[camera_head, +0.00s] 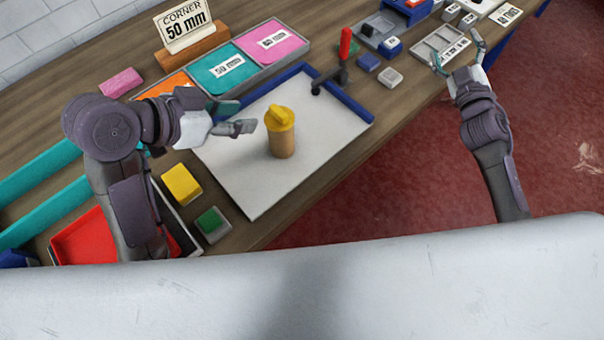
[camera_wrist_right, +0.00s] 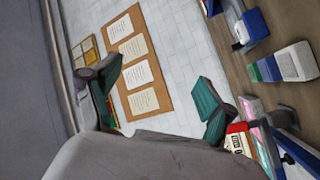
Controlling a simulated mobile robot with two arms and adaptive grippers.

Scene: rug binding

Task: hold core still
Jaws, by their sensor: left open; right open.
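The core (camera_head: 283,143) is a short tan cylinder standing upright on the white board, with a yellow piece (camera_head: 279,117) on its top. My left gripper (camera_head: 243,116) is open, just left of the core and pointing toward it; a gap shows between them. My right gripper (camera_head: 456,48) is open and empty, far to the right near the table's back right part. In the right wrist view its two dark green fingers (camera_wrist_right: 160,97) are spread apart with nothing between them. The core does not show in the right wrist view.
The white board (camera_head: 245,190) has blue strips (camera_head: 345,97) along its far corner. A red-handled clamp (camera_head: 344,48) stands at that corner. A yellow block (camera_head: 181,184) and a green-topped block (camera_head: 211,222) lie left of the board. A "CORNER 50 mm" sign (camera_head: 185,24) stands behind.

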